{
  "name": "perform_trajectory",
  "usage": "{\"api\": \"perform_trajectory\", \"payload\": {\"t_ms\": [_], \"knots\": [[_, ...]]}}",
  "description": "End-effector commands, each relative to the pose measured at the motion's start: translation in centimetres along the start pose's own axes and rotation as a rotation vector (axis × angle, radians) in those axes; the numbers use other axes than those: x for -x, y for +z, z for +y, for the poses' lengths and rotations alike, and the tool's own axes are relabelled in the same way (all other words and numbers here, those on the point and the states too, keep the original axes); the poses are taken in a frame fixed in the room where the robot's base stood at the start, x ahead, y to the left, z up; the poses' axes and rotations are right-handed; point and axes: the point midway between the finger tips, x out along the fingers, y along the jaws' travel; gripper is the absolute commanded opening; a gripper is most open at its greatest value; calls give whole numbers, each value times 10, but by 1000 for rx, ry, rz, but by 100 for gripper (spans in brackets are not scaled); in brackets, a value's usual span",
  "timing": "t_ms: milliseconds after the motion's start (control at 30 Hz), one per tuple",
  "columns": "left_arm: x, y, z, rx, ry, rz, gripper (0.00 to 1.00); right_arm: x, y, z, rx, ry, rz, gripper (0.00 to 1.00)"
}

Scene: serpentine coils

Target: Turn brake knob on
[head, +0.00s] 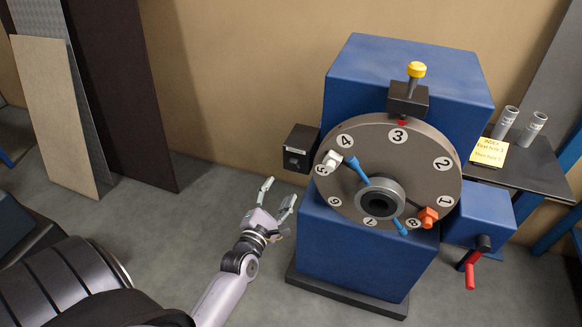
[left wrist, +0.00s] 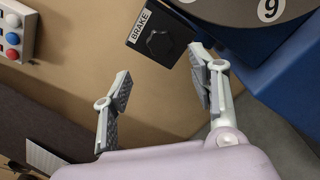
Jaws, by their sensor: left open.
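The brake knob (left wrist: 160,43) is a dark, lobed knob on a black box with a white BRAKE label (left wrist: 142,23). In the head view the black brake box (head: 299,150) sticks out from the left side of the blue machine, beside the dial; the knob's setting cannot be read. My left gripper (head: 279,194) is open and empty, below and a little left of the box. In the left wrist view its two fingers (left wrist: 161,72) are spread apart, with the knob beyond their tips and not touched. My right gripper is not in view.
The blue machine (head: 350,250) carries a grey numbered dial (head: 408,165) with blue, white and orange parts. A yellow-topped plunger (head: 416,70) stands above it. A red-handled crank (head: 470,275) is at right. Boards lean on the wall at left. Floor around my left gripper is clear.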

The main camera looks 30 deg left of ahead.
Motion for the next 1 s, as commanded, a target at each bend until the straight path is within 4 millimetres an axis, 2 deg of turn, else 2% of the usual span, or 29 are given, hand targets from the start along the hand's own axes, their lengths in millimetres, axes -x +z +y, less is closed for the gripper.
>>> {"api": "perform_trajectory", "payload": {"t_ms": [100,300,500,700,933,1000], "knots": [[-29,1,1,0,1,-1,54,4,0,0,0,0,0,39],[-70,1,0,-2,0,0,54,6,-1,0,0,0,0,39],[-96,0,0,-2,-1,1,54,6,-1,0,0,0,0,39],[-106,-1,0,-1,-1,1,54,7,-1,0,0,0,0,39],[-106,-1,-1,-1,-1,1,54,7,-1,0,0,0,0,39],[-106,-1,-1,-1,-1,1,49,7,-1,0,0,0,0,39]]}}
